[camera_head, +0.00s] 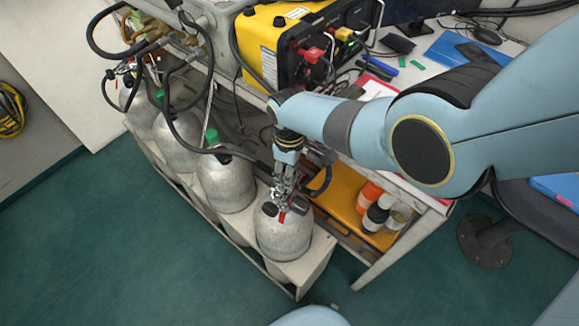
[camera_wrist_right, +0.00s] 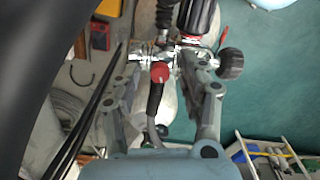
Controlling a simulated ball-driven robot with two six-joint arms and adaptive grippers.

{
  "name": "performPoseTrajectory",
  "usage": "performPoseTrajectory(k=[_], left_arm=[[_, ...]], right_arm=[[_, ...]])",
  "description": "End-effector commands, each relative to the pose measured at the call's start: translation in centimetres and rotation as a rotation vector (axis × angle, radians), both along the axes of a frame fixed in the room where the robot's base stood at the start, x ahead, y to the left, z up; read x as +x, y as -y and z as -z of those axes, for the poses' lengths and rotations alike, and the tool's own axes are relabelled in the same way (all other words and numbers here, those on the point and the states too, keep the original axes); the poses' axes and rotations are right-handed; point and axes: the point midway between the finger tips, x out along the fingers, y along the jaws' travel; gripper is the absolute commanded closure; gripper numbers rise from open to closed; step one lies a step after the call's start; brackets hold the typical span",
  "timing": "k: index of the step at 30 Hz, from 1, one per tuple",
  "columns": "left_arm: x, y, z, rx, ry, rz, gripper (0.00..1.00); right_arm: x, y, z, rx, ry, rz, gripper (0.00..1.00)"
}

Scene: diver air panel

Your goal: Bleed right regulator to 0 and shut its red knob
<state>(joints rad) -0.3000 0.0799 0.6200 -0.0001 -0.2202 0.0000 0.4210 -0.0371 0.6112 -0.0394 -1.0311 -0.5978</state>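The nearest silver cylinder (camera_head: 284,236) stands at the right end of the row, with a valve and regulator on top. My right gripper (camera_head: 283,196) points down at that valve. In the right wrist view a round red knob (camera_wrist_right: 160,73) sits between the fingers of my right gripper (camera_wrist_right: 160,66), with gaps on both sides. The fingers are apart. A black ribbed knob (camera_wrist_right: 230,64) is right of the fingers, and a black part with a red ring (camera_wrist_right: 200,18) is above. A small red spot (camera_head: 282,217) shows below the gripper in the head view. No gauge reading is legible. My left gripper is out of view.
Other cylinders (camera_head: 224,182) stand in a row to the left, some with green tops. Black hoses loop over them. A yellow panel box (camera_head: 290,45) with red knobs sits on the bench behind. Bottles (camera_head: 378,212) stand on the shelf to the right. Green floor is clear in front.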

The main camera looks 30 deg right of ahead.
Motion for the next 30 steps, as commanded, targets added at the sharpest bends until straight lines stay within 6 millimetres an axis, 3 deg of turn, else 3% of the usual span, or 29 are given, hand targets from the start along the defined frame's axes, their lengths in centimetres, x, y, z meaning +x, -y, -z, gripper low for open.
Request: performPoseTrajectory(k=[11,24,30], left_arm=[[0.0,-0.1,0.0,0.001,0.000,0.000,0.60],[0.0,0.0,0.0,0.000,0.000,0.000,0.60],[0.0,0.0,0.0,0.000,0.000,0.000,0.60]], right_arm=[[0.1,0.0,-1.4,0.000,0.002,0.000,0.57],[0.0,0.0,-9.2,0.000,0.002,0.000,0.57],[0.0,0.0,-11.5,0.000,0.000,0.000,0.57]])
